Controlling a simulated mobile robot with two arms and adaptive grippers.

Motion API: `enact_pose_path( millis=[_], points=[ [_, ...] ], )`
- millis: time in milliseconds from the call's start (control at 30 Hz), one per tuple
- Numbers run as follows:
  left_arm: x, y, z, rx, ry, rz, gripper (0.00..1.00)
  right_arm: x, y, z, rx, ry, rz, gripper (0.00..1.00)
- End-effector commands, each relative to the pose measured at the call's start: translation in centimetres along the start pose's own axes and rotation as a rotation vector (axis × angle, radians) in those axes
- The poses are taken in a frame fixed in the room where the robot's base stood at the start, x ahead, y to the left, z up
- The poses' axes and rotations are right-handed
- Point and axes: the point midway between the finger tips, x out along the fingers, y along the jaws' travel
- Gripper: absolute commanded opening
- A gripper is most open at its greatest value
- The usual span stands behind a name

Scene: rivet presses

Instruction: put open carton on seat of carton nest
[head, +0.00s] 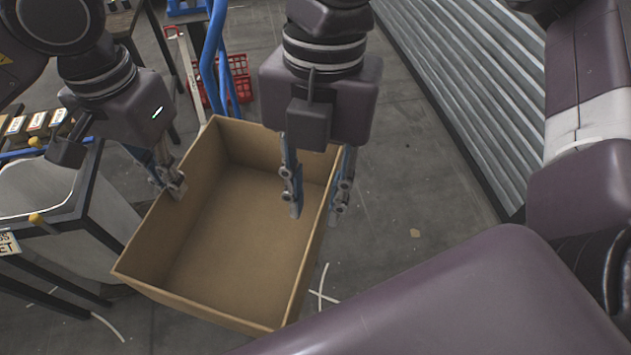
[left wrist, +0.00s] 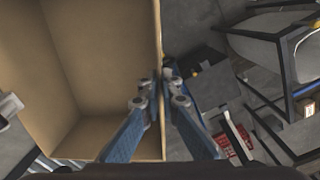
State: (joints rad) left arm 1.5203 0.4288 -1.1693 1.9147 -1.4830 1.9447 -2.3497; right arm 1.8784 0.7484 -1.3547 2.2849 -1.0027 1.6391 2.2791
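The open carton (head: 235,225) is a brown, empty box with its open top facing up, turned at an angle in the middle of the head view. Its inside also fills the left of the left wrist view (left wrist: 95,60). My left gripper (head: 174,186) is shut on the carton's left wall; the left wrist view shows its fingertips (left wrist: 163,78) on both sides of that wall. My right gripper (head: 317,208) is open, with one finger inside and one outside the right wall, and gaps beside the wall. I cannot make out the carton nest's seat for certain.
A black-framed stand (head: 85,195) with yellow knobs and a grey panel is close at the carton's left. A red crate (head: 237,80) and blue posts (head: 212,60) are behind. A corrugated shutter (head: 465,80) stands at the right. Grey floor (head: 425,190) is open between.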

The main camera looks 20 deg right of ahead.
Motion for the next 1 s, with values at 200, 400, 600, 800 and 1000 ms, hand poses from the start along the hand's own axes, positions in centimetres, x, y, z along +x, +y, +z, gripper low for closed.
enact_pose_path(
  millis=[200,400,600,800,1000],
  points=[
    [-0.1,0.0,0.0,0.0,0.001,0.001,0.0,4.4,-0.1,-0.1,-0.001,0.004,-0.003,0.25],
    [-0.1,0.0,0.0,0.0,0.001,0.001,0.0,7.7,0.0,-0.1,0.0,0.005,-0.002,0.25],
    [-0.1,0.0,0.0,0.0,0.001,0.001,0.0,9.4,0.0,-0.1,0.0,0.004,0.0,0.25],
    [-0.1,0.0,0.0,0.0,0.001,0.001,0.0,9.7,0.1,-0.1,0.0,0.003,0.002,0.25],
    [-0.1,0.0,0.0,0.0,0.001,0.001,0.0,9.7,0.1,-0.1,0.0,0.003,0.002,0.18]
  ],
)
